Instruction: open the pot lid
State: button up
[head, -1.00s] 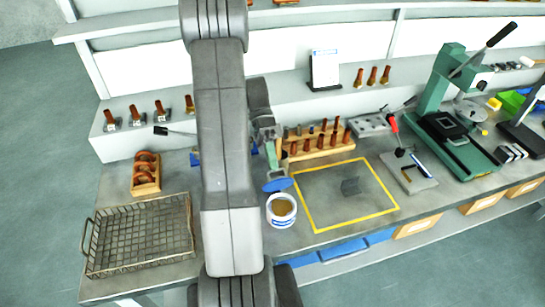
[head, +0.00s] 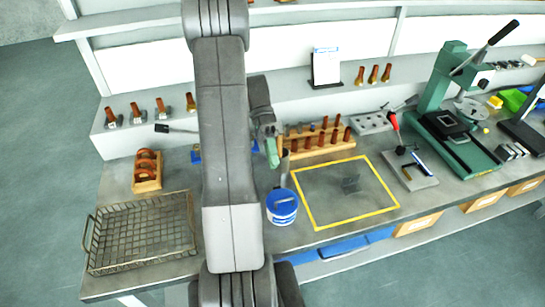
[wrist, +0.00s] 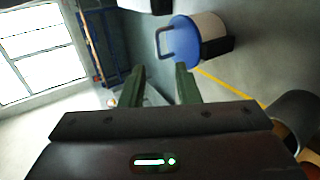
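The pot (head: 282,217) is a small white tub with a blue band, standing on the bench left of the yellow outline. Its blue lid (head: 281,197) lies over its mouth and hides the inside. In the wrist view the blue lid (wrist: 184,42), with a loop at its edge, covers one end of the white pot (wrist: 210,26). My gripper (head: 272,160) is behind and above the pot, partly hidden by my arm. In the wrist view my gripper (wrist: 160,80) has its two green fingers apart with nothing between them, pointing towards the lid and not touching it.
A wooden rack of brown-handled tools (head: 320,140) stands behind the pot. A wire basket (head: 140,235) is at left. A green press (head: 450,125) stands at right.

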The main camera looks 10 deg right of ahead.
jog(key=p+v, duration=0.1)
jog(key=v, duration=0.6)
jog(key=shift+w, duration=0.15)
jog(key=shift+f, duration=0.1)
jog(key=b+x, duration=0.1)
jog(key=x, duration=0.6)
jog(key=shift+s, duration=0.3)
jog(key=shift+w, duration=0.2)
